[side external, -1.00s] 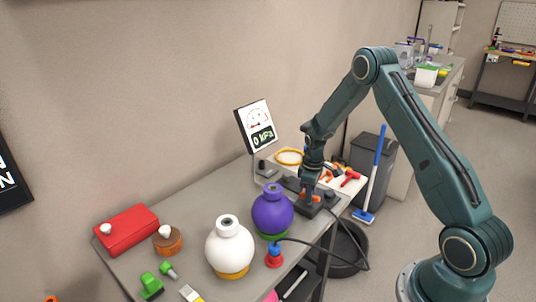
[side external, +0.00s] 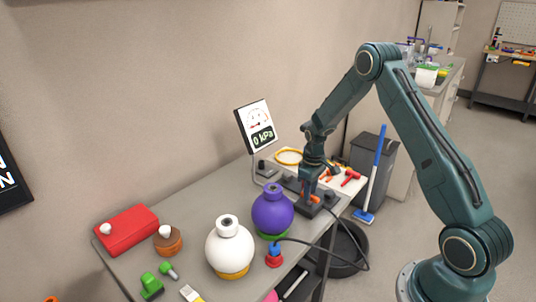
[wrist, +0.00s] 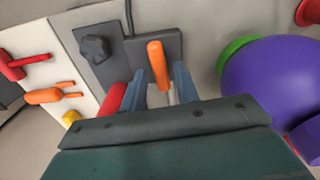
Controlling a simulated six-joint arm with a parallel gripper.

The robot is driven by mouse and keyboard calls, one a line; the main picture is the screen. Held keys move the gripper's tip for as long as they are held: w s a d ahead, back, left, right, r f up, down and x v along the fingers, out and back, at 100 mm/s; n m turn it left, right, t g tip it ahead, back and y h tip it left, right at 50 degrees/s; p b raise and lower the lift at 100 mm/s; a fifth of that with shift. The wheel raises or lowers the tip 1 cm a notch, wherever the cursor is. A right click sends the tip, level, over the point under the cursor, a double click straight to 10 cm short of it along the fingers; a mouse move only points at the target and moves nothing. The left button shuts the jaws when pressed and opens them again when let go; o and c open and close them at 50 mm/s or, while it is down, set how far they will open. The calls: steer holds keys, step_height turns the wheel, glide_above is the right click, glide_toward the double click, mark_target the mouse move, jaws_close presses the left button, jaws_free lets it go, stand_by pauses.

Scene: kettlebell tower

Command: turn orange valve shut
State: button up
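The orange valve handle (wrist: 157,62) is a short bar on a dark grey block in the wrist view. A bit of the orange valve (side external: 315,199) also shows in the side view, by my gripper's tip. My gripper (wrist: 158,88) is open, with one finger on each side of the handle's near end. Gaps show between the fingers and the handle. In the side view my gripper (side external: 311,192) points down at the block, and its fingertips are partly hidden.
A purple round vessel (side external: 272,212) stands close to the valve block, with a white one (side external: 229,248) beyond it. A dark knob (wrist: 95,48) sits beside the handle. A gauge display (side external: 256,127) reads 0 kPa. Red and orange tools lie on a white board.

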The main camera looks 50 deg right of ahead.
steer(key=shift+r, duration=2.2)
steer(key=shift+r, duration=0.1)
step_height(320, 180, up, 14)
